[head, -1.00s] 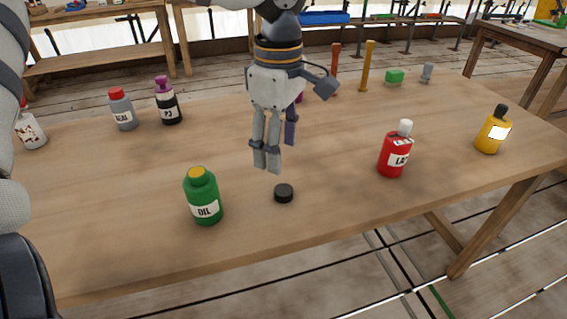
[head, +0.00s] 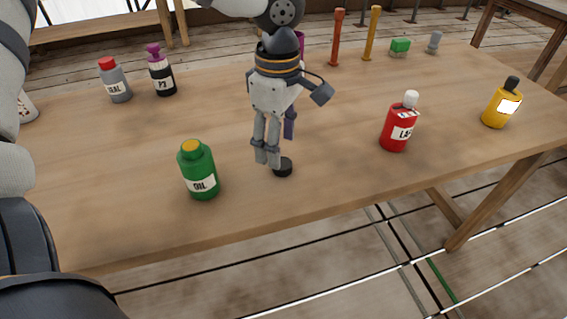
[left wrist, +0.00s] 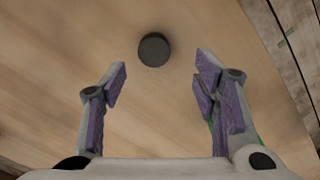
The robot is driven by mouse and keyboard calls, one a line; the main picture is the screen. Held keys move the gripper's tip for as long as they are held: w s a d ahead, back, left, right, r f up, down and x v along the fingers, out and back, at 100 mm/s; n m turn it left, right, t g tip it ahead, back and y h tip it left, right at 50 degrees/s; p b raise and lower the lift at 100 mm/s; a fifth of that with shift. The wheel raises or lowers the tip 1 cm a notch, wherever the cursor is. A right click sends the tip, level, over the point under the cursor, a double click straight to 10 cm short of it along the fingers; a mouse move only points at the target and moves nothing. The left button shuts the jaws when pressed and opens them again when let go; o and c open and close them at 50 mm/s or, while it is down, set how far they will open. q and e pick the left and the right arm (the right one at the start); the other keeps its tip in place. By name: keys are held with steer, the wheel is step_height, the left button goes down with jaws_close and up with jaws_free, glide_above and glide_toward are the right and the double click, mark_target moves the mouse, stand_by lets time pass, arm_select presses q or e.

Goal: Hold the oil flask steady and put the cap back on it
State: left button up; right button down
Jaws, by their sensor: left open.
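The green oil flask (head: 198,172) stands upright on the table, with a yellow-orange top and an OIL label. The black round cap (head: 283,168) lies on the table to its right. My left gripper (head: 267,160) points down over the table, open and empty, just left of the cap and partly in front of it. In the left wrist view the cap (left wrist: 154,50) shows just beyond the gap between the open fingertips (left wrist: 162,74). A sliver of green shows behind the right finger there. My right gripper is not in view.
A red bottle (head: 398,128) stands right of the cap, and a yellow bottle (head: 501,104) farther right. A grey bottle (head: 116,82) and a black bottle with a purple top (head: 162,74) stand at the back left. The table (head: 330,180) is clear around the cap.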

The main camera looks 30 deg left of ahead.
mark_target(282, 163)
arm_select(q)
steer(key=f, duration=0.5)
steer(key=shift+w+d+f, duration=0.1)
steer(key=shift+w+d, duration=0.05)
steer(key=shift+w, duration=0.2)
steer(key=c, duration=0.8)
